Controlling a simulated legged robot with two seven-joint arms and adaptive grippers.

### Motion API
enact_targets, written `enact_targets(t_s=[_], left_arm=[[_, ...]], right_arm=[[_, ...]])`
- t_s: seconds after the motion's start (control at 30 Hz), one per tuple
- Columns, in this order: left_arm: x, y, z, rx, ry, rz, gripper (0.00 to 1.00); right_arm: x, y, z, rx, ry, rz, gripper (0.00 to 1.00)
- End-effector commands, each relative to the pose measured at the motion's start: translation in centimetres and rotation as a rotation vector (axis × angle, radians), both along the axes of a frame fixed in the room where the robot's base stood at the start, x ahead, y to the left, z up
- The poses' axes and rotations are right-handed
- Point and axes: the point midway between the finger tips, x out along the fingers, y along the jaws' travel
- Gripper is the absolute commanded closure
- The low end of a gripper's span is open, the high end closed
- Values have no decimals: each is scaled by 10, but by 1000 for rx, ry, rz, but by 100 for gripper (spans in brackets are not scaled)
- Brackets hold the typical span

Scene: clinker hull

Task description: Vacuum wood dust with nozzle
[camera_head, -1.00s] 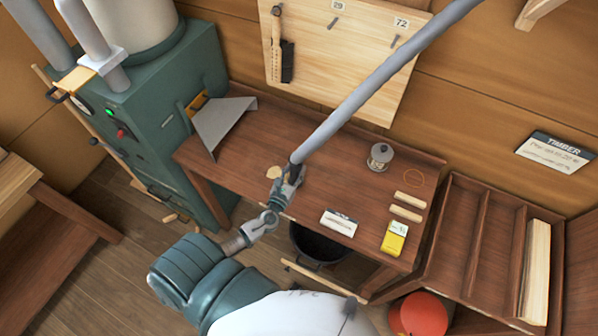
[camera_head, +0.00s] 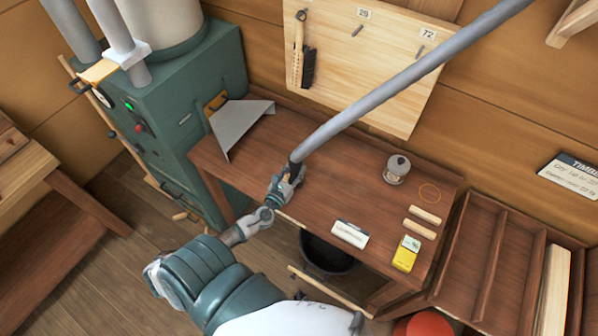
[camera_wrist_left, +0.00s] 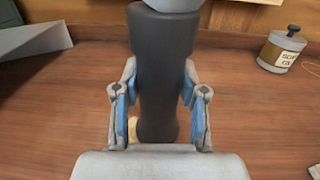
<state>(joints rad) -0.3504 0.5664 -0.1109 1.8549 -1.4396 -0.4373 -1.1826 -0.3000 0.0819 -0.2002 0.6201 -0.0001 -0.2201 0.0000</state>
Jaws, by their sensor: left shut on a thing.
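My left gripper (camera_head: 287,181) is over the front part of the brown bench (camera_head: 330,160), shut on the black nozzle (camera_wrist_left: 163,75) at the end of a grey hose (camera_head: 400,85). In the left wrist view, the gripper (camera_wrist_left: 160,100) has one blue-padded finger on each side of the nozzle. A small pale patch, likely wood dust (camera_wrist_left: 133,130), shows beside the nozzle's lower end. Most of it is hidden by the nozzle and gripper. I cannot tell whether the nozzle touches the bench. My right gripper is not in view.
A metal hood (camera_head: 238,125) and green machine (camera_head: 165,110) stand left. A lidded tin (camera_head: 397,170), wooden pieces (camera_head: 424,213), a yellow packet (camera_head: 405,254) and a white label (camera_head: 350,234) sit on the bench's right half. A dark bucket (camera_head: 325,256) is below. A brush (camera_head: 301,60) hangs behind.

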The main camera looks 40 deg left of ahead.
Motion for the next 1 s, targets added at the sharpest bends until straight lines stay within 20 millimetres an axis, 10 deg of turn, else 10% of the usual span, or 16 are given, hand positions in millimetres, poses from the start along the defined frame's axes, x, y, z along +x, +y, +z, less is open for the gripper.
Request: enact_targets(t_s=[1.0], left_arm=[[-5, 46, 1, 1, -2, 0, 100]], right_arm=[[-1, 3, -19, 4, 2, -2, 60]])
